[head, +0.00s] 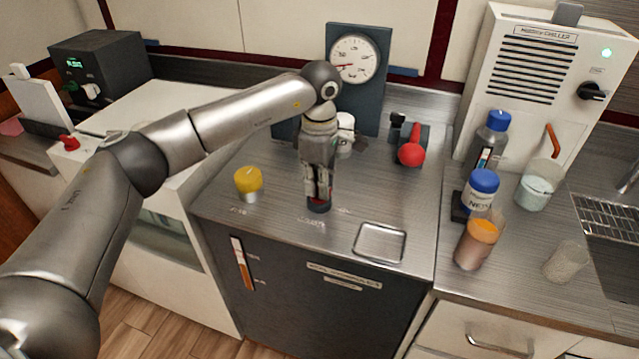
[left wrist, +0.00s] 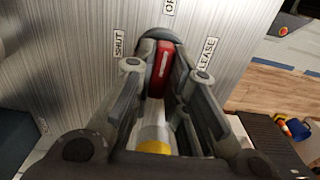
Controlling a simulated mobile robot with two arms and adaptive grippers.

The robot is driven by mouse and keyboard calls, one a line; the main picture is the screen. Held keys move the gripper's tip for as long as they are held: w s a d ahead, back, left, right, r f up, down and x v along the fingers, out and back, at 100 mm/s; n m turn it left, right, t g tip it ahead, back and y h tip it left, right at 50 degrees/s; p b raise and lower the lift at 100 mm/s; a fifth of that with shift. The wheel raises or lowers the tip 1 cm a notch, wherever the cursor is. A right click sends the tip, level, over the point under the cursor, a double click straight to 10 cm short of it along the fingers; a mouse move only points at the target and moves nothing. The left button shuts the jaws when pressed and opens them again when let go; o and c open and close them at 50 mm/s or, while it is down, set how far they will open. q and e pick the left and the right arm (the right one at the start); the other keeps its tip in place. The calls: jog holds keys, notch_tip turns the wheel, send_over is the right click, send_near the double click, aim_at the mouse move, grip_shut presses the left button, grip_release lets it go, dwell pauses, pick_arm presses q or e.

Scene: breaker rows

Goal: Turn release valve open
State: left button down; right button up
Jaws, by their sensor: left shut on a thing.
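My left gripper (head: 318,200) points down onto the bench top and is shut on the red release valve handle (left wrist: 163,66). In the left wrist view the handle, with a white line on it, sits between the two fingers (left wrist: 165,85). The white line points roughly toward the label at the top, which reads "OP" before it is cut off. A "SHUT" label (left wrist: 118,43) is to the left, and a label ending in "LEASE" (left wrist: 207,55) is to the right. In the head view the gripper hides most of the valve. My right gripper is not in view.
A round gauge (head: 355,59) stands behind. A shallow metal tray (head: 380,242) lies at front right. Bottles and beakers, such as the orange-filled one (head: 476,245), crowd the right counter.

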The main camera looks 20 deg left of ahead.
pick_arm(q)
jog(key=shift+r, duration=0.1)
jog(key=c, duration=1.4)
grip_release()
jog(key=shift+c, duration=0.2)
notch_tip(320, 180, up, 12)
